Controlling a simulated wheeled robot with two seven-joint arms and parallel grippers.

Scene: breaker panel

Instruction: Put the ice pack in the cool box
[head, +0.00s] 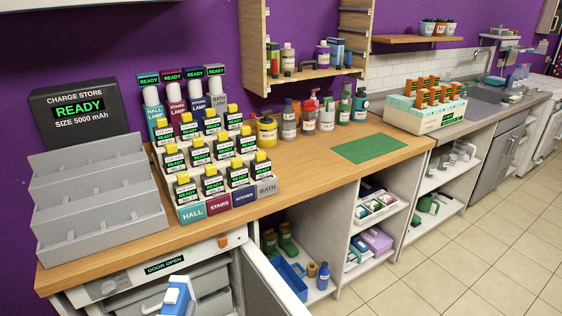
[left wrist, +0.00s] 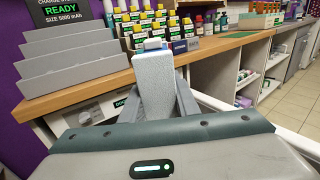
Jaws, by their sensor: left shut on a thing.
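My left gripper (left wrist: 154,100) is shut on a pale, speckled block, which I take to be the ice pack (left wrist: 153,80). In the head view the blue and white ice pack (head: 177,298) is at the bottom edge, in front of the open under-counter unit (head: 130,282); the gripper is mostly cut off there. A blue open box (head: 290,278) stands low under the counter, right of the open door; I cannot tell whether it is the cool box. My right gripper is not in view.
The unit's white door (head: 272,284) stands open, between the ice pack and the blue box. A wooden counter (head: 310,160) runs above, with a grey rack (head: 98,200), several labelled battery packs and a green mat (head: 369,148). The tiled floor (head: 450,265) at right is clear.

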